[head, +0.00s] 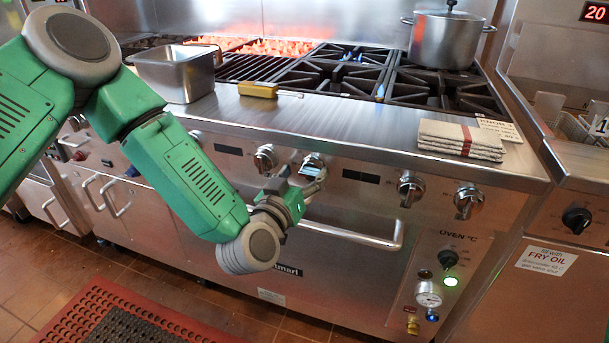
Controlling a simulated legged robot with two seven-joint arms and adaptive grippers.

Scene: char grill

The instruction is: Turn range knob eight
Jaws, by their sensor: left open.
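A row of silver range knobs runs along the stove's front panel. One knob (265,158) is left of my left gripper, and another knob (313,163) is right at its fingers. Two more knobs, one (411,188) and one at the far right (468,201), stand clear of it. I cannot read numbers on them, so I cannot tell which is knob eight. My left gripper (297,180) is open, just below and in front of the panel; contact with the knob cannot be made out. My right gripper is not in view.
An oven handle (350,235) runs below the knobs, close to my left gripper. A pot (446,38) stands on the back burner; flames show on some burners.

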